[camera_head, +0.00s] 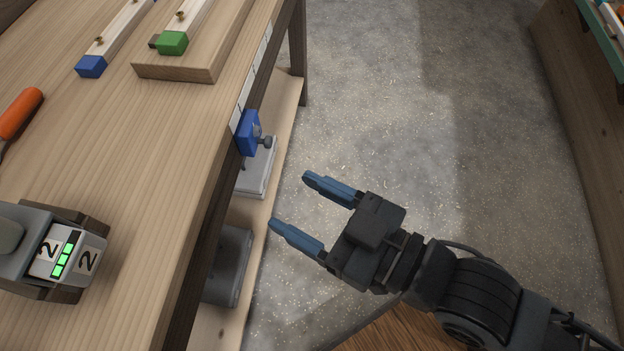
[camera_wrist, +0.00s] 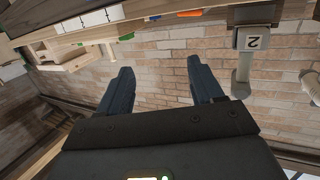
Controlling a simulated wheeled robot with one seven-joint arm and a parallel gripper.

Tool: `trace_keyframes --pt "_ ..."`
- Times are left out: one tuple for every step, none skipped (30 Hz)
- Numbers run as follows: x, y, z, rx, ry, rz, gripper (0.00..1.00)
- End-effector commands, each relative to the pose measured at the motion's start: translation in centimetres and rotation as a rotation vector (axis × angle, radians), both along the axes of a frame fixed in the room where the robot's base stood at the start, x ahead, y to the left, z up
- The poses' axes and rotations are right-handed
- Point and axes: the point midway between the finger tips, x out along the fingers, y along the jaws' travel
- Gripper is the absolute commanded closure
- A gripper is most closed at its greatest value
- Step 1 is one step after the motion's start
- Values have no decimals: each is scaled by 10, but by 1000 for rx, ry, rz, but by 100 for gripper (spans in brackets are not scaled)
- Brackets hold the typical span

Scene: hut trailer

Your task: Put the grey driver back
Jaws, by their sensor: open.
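The grey driver (camera_head: 20,285) is at the lower left of the head view, on the wooden workbench (camera_head: 130,180). It has a block marked "2" with green lights, and part of it is cut off by the picture edge. In the wrist view, which looks upside down, the driver (camera_wrist: 243,68) shows as a grey handle with a "2" block against the bench. My gripper (camera_head: 289,199) is open and empty, off the bench's right edge and apart from the driver. Its two blue fingers point toward the bench; they also show in the wrist view (camera_wrist: 160,64).
An orange handle (camera_head: 20,112) and wooden pieces with blue (camera_head: 91,66) and green (camera_head: 172,43) ends lie on the bench. A lower shelf (camera_head: 283,120) holds grey items. Floor (camera_head: 400,120) to the right is clear.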

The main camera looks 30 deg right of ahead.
Motion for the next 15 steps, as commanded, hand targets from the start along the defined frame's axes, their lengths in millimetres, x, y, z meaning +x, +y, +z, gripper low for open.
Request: trace_keyframes --pt "-16 -24 -8 -11 24 -54 34" --pt "-25 -35 -10 -14 31 -82 34" --pt "-37 -48 -12 -18 42 -119 34" --pt "-47 -58 -13 -19 50 -146 34" --pt "-57 -67 -14 -21 59 -174 34" --pt "-70 -78 -15 -23 71 -211 34" --pt "-80 -86 -14 -24 78 -238 34" --pt "-90 -92 -14 -25 86 -263 34" --pt "-103 -100 -13 -26 97 -296 34" --pt "-112 -104 -12 -26 106 -319 34" --pt "-120 -108 -10 -25 112 -341 34" --pt "-130 -112 -8 -24 121 -368 34" --pt "-137 -115 -6 -23 125 -385 34" --pt "-143 -117 -5 -24 130 -400 34" --pt "-149 -119 -3 -23 135 -417 34"
